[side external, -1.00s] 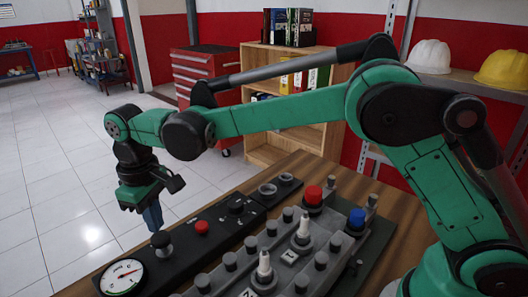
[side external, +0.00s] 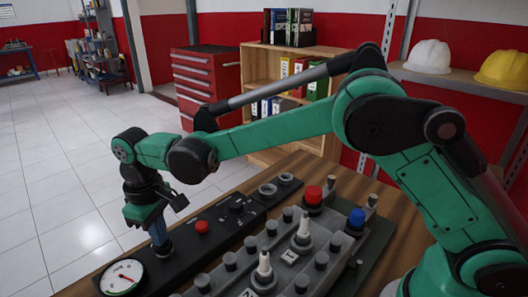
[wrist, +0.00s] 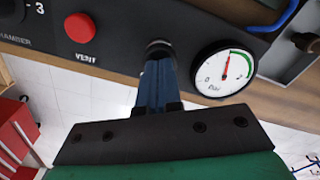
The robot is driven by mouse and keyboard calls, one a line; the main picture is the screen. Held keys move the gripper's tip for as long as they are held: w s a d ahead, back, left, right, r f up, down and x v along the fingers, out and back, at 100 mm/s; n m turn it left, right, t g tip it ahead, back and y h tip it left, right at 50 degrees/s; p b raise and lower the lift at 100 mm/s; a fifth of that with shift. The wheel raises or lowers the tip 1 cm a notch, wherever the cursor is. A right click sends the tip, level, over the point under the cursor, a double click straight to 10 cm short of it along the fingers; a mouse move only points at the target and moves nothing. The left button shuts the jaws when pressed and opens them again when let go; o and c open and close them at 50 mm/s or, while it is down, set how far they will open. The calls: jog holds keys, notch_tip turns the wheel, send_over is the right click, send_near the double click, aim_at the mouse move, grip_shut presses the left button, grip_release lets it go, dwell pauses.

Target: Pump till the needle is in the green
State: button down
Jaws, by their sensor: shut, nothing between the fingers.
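The round white gauge (side external: 122,278) is at the near left end of the black panel. It is clearer in the wrist view (wrist: 224,72), where its red needle points upward near the start of the green arc; I cannot tell exactly whether it is inside the green. The black pump knob (wrist: 158,47) is beside the gauge, mostly hidden by my fingers. My gripper (side external: 157,236) is shut and empty, its blue fingers pointing down at the knob top, seemingly touching it; it also shows in the wrist view (wrist: 157,62).
A red VENT button (wrist: 80,27) is close beside the knob, also seen in the side view (side external: 202,227). A grey block (side external: 275,250) with several black knobs, two white-tipped levers, a red button (side external: 313,195) and a blue button (side external: 357,217) fills the bench's middle.

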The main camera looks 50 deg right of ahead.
jog(key=shift+r, duration=1.75)
jog(key=shift+f, duration=0.1)
jog(key=shift+f, duration=1.75)
jog(key=shift+r, duration=1.85)
jog(key=shift+r, duration=2.5)
